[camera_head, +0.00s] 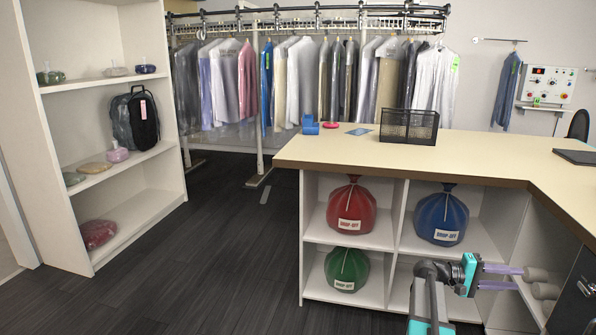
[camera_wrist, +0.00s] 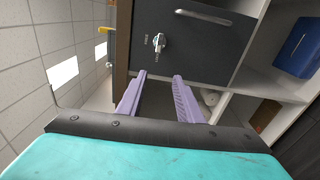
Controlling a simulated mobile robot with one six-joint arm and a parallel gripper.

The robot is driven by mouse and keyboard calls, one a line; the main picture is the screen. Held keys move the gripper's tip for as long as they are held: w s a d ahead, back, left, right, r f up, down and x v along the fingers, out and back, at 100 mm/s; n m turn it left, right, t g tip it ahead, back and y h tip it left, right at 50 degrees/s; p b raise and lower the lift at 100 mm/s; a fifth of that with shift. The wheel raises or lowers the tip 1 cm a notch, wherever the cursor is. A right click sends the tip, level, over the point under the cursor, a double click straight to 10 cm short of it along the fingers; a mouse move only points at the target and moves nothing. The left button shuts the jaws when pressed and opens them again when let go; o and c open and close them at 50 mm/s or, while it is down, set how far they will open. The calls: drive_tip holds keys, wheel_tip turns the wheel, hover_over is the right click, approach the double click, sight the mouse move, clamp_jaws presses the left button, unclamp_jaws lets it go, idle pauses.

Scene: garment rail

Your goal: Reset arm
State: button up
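My gripper (camera_head: 521,277) is at the lower right in the head view, in front of the shelves under the counter, pointing right. Its two purple fingers are apart with nothing between them. The wrist view also shows the open gripper (camera_wrist: 160,78), facing a dark drawer front (camera_wrist: 190,58) with a metal handle (camera_wrist: 203,17) and a key in its lock (camera_wrist: 158,42). The fingertips look clear of the drawer front. Several beige rounded items (camera_head: 536,275) show just beyond the fingers in the head view.
The wooden counter (camera_head: 320,150) carries a black mesh basket (camera_head: 409,126). Red (camera_head: 351,205), blue (camera_head: 441,217) and green (camera_head: 347,268) drop-off bags sit in the cubbies below. A garment rail (camera_head: 310,20) stands behind, a white shelf unit (camera_head: 130,207) at left.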

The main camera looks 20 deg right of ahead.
drive_tip(key=w+a+f+n+t+p, duration=0.2)
drive_tip(key=w+a+f, duration=0.3)
drive_tip(key=w+a, duration=0.2)
drive_tip(key=w+a+f+n+t+y+p, duration=0.2)
drive_tip(key=a+f+n+t+y+p, duration=0.15)
drive_tip(key=a+f, duration=1.6)
drive_tip(key=s+a+f+y+p, duration=0.1)
drive_tip(key=s+a+f+y, duration=0.3)
drive_tip(key=s+a, duration=0.3)
drive_tip(key=s+a+f+g+y+p, duration=0.1)
drive_tip(key=s+a+f+y, duration=0.3)
drive_tip(key=a, duration=1.4)
drive_tip(key=s+a+f+g+y+p, duration=0.1)
drive_tip(key=s+a+f+y+p, duration=0.1)
drive_tip(key=s+a+f+y, duration=0.2)
drive_tip(key=shift+s+a+f, duration=1.65)
drive_tip(key=shift+s+a, duration=1.8)
drive_tip(key=shift+a, duration=1.15)
